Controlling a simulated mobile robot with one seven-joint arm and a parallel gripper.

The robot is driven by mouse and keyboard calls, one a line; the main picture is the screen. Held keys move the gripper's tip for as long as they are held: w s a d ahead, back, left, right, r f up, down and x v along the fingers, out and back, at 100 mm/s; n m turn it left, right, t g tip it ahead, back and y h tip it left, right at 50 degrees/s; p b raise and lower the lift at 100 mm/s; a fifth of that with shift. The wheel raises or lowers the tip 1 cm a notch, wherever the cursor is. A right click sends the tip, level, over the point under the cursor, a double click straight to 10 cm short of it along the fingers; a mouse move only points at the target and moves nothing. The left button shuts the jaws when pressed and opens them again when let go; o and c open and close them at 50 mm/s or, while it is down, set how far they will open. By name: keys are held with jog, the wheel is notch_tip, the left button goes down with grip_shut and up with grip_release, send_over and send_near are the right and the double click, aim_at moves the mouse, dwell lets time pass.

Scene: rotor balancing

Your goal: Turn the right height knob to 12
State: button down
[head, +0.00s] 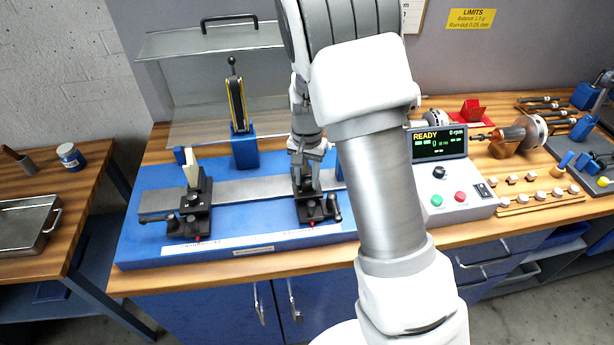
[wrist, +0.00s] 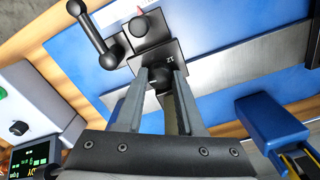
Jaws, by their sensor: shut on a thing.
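The right pedestal (head: 316,209) stands on the blue machine base (head: 140,248), on its grey rail. My gripper (head: 306,168) points down over the top of this pedestal. In the wrist view, my gripper (wrist: 160,82) has its two fingers on either side of the dark right height knob (wrist: 158,78) and is shut on it. The fingers hide part of the knob. A small white marking beside the knob, on the black block (wrist: 165,52), looks like 12, turned in the picture. I cannot make out a pointer on the knob.
A crank handle (wrist: 92,35) and a round black knob (wrist: 138,27) sit close beyond my fingertips. The left pedestal (head: 190,212) and a blue post (head: 243,153) stand nearby. The control box (head: 455,200) reads READY at right.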

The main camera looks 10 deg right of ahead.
aim_at(307, 181)
jog(key=shift+m, duration=0.3)
jog(key=c, duration=0.5)
grip_release()
jog(key=shift+r, duration=0.15)
notch_tip(307, 181, up, 17)
jog(key=shift+r, duration=0.1)
dwell(0.3)
